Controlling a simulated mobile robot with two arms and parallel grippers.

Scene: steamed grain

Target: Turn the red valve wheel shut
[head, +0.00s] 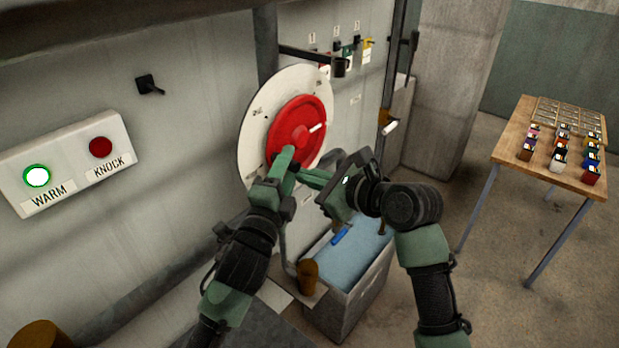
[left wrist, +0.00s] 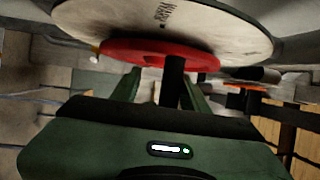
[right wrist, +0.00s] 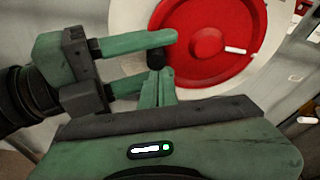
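The red valve wheel (head: 308,118) is mounted on a round pale plate (head: 257,112) on the wall. In the left wrist view a dark handle (left wrist: 174,82) projects from the wheel between the fingers of my left gripper (left wrist: 157,85), with a gap on one side. The right wrist view shows the handle's black end (right wrist: 156,58) between the left gripper's parted fingers. My right gripper (right wrist: 158,76) has its fingers together, tips just below that end; whether they touch it is unclear.
A wall panel (head: 70,165) has a lit green WARM button and a red KNOCK button. Below the wheel stands a grey bin (head: 350,295) with blue contents and a brown cup (head: 307,275). A wooden table (head: 510,150) with several small containers is at the right.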

